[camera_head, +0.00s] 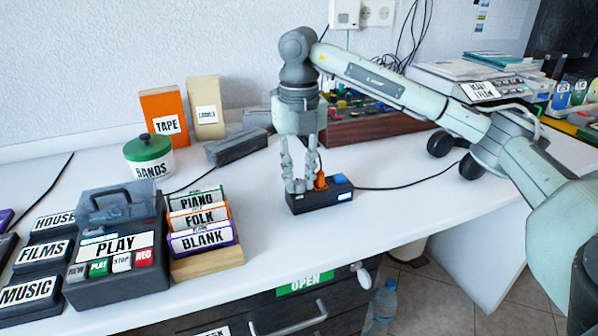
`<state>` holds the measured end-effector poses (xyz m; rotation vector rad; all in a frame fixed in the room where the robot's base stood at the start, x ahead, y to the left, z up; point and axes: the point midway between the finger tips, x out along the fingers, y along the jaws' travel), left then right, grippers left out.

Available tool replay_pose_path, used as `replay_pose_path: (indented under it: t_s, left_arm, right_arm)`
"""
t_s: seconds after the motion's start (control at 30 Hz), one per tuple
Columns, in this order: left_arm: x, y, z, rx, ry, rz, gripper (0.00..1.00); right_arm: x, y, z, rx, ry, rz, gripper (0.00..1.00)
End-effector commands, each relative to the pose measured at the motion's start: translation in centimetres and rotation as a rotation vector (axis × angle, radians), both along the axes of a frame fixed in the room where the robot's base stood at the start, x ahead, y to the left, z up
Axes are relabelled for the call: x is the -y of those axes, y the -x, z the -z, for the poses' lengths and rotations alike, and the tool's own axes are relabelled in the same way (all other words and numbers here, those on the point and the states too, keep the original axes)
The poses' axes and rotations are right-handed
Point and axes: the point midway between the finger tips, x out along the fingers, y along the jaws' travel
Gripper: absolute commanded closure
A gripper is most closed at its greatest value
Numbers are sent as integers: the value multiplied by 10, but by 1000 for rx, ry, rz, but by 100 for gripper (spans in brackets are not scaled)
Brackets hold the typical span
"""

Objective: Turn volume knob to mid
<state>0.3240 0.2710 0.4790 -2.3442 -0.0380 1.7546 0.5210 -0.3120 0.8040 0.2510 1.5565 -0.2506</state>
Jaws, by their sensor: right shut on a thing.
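The volume knob (320,180) is a small orange knob on top of a black box (308,203) with a lit blue-white panel, in the middle of the white table. My left gripper is not in view.
A player marked PLAY (112,240) and a wooden rack (208,263) of labelled cases stand to the left. A wood-sided mixer (375,125) stands behind my gripper. A cable (395,188) runs right from the box. The table's front edge is close.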

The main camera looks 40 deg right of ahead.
Motion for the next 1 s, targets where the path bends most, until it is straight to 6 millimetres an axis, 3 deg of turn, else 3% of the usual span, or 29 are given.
replay_pose_path:
  t_s: [0.3,0.8,0.83,1.0]
  left_arm:
    - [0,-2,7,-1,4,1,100]
    - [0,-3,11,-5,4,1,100]
    - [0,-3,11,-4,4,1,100]
    - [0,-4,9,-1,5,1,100]
  right_arm:
    - [0,0,0,0,0,111,100]
    - [0,0,0,0,0,129,100]
    - [0,0,0,0,0,129,78]
    - [0,0,0,0,0,129,57]
